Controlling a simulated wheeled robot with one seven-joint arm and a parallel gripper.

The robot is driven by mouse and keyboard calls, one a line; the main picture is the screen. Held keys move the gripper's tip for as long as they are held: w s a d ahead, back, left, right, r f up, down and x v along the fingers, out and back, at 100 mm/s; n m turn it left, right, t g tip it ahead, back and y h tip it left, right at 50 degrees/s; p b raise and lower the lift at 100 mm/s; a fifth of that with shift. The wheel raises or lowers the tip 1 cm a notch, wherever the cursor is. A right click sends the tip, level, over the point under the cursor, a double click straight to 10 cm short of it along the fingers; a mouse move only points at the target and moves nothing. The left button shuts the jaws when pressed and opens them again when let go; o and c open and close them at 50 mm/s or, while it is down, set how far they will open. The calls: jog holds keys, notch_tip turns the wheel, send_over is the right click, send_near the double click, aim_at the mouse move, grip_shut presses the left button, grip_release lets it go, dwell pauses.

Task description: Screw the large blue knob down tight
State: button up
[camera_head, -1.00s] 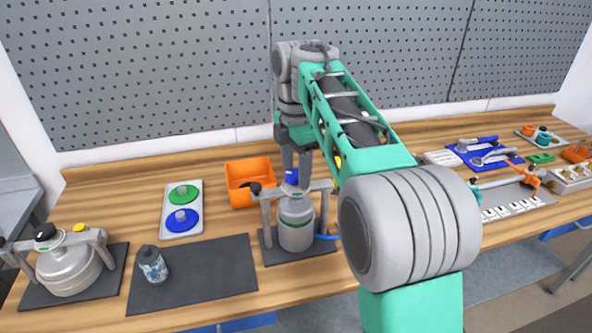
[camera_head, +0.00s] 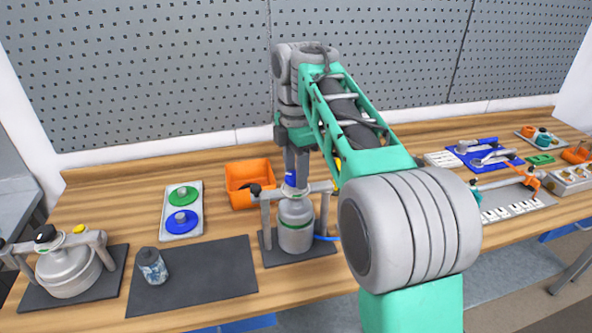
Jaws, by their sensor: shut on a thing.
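The blue knob (camera_head: 290,179) sits on top of a clamp frame (camera_head: 319,187) over a grey canister (camera_head: 296,222) in the middle of the bench. My gripper (camera_head: 297,173) points straight down over the frame, with its fingers shut on the blue knob. The fingers hide part of the knob. I cannot tell whether a gap shows under the knob. The canister stands upright on a dark mat (camera_head: 271,257).
An orange bin (camera_head: 241,201) stands close behind, to the left. A tray with green and blue discs (camera_head: 167,228), a small bottle (camera_head: 152,266) and another clamped pot (camera_head: 68,271) are left. Several tools and fixtures lie right. My arm hides some bench.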

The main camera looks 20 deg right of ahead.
jog(key=m, duration=0.8)
jog(key=shift+m, duration=0.4)
jog(key=m, duration=0.3)
jog(key=shift+r+m+p, duration=0.1)
jog(key=shift+m+p, duration=0.3)
jog(key=m+p, duration=0.1)
jog(key=m, duration=0.3)
jog(key=m+p, duration=0.1)
jog(key=m, duration=0.3)
jog(key=shift+r, duration=0.1)
jog(key=m+p, duration=0.1)
jog(key=m, duration=0.3)
jog(key=shift+w+m+p, duration=0.1)
jog(key=shift+m+p, duration=0.2)
jog(key=shift+p, duration=0.05)
jog(key=m+p, duration=0.1)
jog(key=m, duration=0.3)
jog(key=shift+r, duration=0.1)
jog(key=shift+m+p, duration=0.3)
jog(key=shift+m, duration=1.7)
